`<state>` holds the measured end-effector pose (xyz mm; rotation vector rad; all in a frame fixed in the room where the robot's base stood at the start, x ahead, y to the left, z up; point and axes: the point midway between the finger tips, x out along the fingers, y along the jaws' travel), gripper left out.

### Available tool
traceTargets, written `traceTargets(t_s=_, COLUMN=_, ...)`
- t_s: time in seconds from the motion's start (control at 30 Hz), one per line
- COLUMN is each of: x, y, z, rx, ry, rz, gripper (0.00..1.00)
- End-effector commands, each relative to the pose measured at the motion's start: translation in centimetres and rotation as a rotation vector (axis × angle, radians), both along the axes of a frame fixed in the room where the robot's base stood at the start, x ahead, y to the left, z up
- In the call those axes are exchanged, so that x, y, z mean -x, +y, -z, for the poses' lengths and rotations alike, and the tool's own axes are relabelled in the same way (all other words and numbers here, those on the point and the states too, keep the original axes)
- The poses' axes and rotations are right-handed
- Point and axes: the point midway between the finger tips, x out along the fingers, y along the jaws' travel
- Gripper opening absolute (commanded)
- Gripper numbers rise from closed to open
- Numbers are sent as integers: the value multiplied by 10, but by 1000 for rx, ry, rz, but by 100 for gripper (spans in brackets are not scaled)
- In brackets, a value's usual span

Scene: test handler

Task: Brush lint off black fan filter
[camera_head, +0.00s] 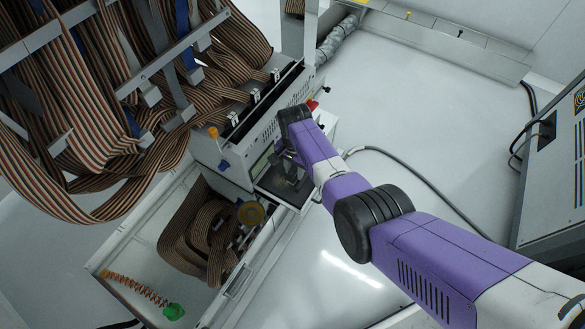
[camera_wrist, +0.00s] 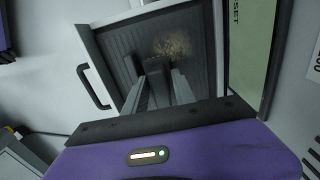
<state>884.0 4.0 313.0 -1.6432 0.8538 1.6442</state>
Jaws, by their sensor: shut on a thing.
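The black fan filter (camera_wrist: 203,62) is a dark ribbed panel in a pale frame in the wrist view. A patch of tan lint (camera_wrist: 173,44) lies on its upper middle part. In the head view the filter (camera_head: 278,187) is a dark panel at the front of the white machine, partly covered by my gripper. My gripper (camera_wrist: 157,68) is over the filter, with its fingertips just below the lint patch. It is shut on a small dark thing, seemingly the brush, mostly hidden by the fingers. I cannot tell whether it touches the filter.
A black handle (camera_wrist: 93,87) sits left of the filter's frame. A green panel (camera_wrist: 250,45) is to its right. Striped ribbon cables (camera_head: 90,120) hang at the upper left. An open bay (camera_head: 150,235) holds coiled cable and a green-ended coil.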

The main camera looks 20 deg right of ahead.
Motion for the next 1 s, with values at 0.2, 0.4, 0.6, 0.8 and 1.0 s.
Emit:
traceTargets(t_s=0.2, x=0, y=0, z=1, rx=1, ry=0, rz=1, gripper=36)
traceTargets(t_s=0.4, x=0, y=0, z=0, rx=1, ry=0, rz=1, gripper=36)
traceTargets(t_s=0.6, x=0, y=0, z=-3, rx=1, ry=0, rz=1, gripper=36)
traceTargets(t_s=0.8, x=0, y=0, z=-6, rx=1, ry=-1, rz=1, gripper=36)
traceTargets(t_s=1.0, x=0, y=0, z=-6, rx=1, ry=-1, rz=0, gripper=36)
